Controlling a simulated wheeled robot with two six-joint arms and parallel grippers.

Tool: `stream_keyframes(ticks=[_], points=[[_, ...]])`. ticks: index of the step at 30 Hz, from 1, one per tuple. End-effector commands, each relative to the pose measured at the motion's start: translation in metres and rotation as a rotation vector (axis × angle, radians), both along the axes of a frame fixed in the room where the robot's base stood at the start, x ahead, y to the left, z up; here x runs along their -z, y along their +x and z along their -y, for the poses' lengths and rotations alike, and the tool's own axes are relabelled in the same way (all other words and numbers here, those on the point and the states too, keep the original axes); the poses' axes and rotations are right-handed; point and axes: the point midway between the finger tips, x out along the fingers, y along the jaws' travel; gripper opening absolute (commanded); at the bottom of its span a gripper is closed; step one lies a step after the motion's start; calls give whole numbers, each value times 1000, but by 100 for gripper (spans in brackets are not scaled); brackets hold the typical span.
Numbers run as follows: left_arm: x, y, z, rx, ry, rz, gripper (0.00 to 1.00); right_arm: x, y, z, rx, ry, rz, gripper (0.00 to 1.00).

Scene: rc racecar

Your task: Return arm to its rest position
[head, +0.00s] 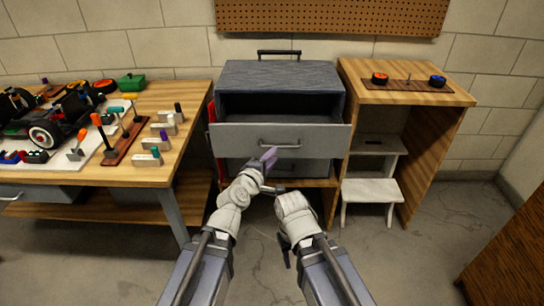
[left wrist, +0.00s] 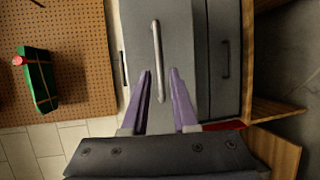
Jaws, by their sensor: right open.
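My left gripper (head: 268,158) is in front of the grey tool chest (head: 280,80), close to the handle (head: 280,145) of its pulled-out upper drawer (head: 235,138). In the left wrist view its two purple fingers (left wrist: 161,72) are apart, and the drawer handle (left wrist: 156,40) shows in the gap between them. I cannot tell whether they touch it. My right gripper (head: 287,259) is low, below the pale right wrist, over the floor. It is small and dark here, open, with nothing seen in it.
A wooden workbench (head: 185,95) with a car, tools and parts stands left. A lower drawer (head: 240,165) sits under the open one.

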Motion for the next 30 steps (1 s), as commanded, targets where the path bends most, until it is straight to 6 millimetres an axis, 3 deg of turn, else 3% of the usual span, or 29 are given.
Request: stream_keyframes(ticks=[8, 11, 14, 18, 21, 30], points=[[4, -1, 0, 17, 35, -6, 27, 0, 0, 0, 0, 0, 0, 50], [24, -6, 1, 92, 177, -40, 27, 0, 0, 0, 0, 0, 0, 50], [61, -21, -8, 232, 431, -113, 27, 0, 0, 0, 0, 0, 0, 50], [117, -54, -40, 458, 786, -258, 27, 0, 0, 0, 0, 0, 0, 50], [141, -77, -65, 585, 948, -354, 27, 0, 0, 0, 0, 0, 0, 50], [175, -136, -133, 872, 1219, -606, 27, 0, 0, 0, 0, 0, 0, 50]])
